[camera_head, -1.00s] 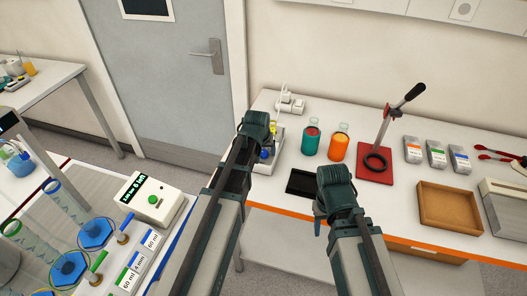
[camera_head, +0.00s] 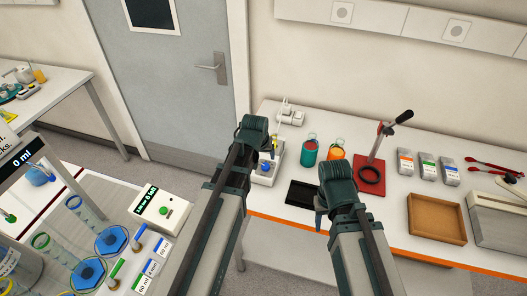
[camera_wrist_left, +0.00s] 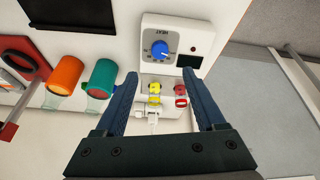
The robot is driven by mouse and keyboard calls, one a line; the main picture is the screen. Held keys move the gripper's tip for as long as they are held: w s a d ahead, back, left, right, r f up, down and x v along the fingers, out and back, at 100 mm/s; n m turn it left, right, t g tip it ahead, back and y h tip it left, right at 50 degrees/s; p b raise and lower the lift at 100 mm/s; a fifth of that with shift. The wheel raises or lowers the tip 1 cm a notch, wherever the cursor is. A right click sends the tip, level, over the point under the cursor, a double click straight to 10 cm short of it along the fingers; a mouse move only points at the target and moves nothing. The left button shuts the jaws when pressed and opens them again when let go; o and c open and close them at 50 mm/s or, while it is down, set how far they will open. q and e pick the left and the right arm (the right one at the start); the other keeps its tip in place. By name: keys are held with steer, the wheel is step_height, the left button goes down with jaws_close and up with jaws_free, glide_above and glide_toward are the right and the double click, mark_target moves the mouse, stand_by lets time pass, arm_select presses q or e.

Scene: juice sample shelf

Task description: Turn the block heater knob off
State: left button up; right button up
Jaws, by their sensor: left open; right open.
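The white block heater (camera_head: 263,180) stands at the left end of the bench, partly hidden by my left arm. A yellow vial (camera_wrist_left: 154,93) and a red-topped item (camera_wrist_left: 180,95) are between the fingers in view. My right gripper (camera_head: 320,217) is open and empty near the bench's front edge.
A green bottle (camera_head: 309,153) and an orange bottle (camera_head: 336,150) stand right of the heater. A power strip (camera_head: 290,115) is at the wall.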

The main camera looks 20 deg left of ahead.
arm_select(q)
steer(key=p+v, duration=0.1)
steer(key=v, duration=0.1)
steer(key=shift+s+r, duration=0.15)
steer(key=shift+r, duration=0.25)
arm_select(e)
step_height(320, 180, up, 3)
steer(key=shift+f, duration=0.2)
arm_select(q)
steer(key=shift+f, duration=0.1)
arm_select(e)
steer(key=shift+f, duration=0.1)
arm_select(q)
steer(key=s+d+f+m+g+b, duration=0.2)
steer(key=s+d+f+b, duration=0.3)
steer(key=s, duration=0.4)
steer(key=s+d+f+m+g+y+b, duration=0.1)
steer(key=s+d+f+m+g+b, duration=0.2)
steer(key=s+d+f+b, duration=0.2)
steer(key=s+d+f, duration=0.2)
steer(key=s+d, duration=0.1)
steer(key=s, duration=0.1)
steer(key=shift+s+m, duration=0.3)
steer(key=shift+m, duration=0.1)
arm_select(e)
step_height(320, 180, down, 10)
steer(key=shift+f, duration=0.2)
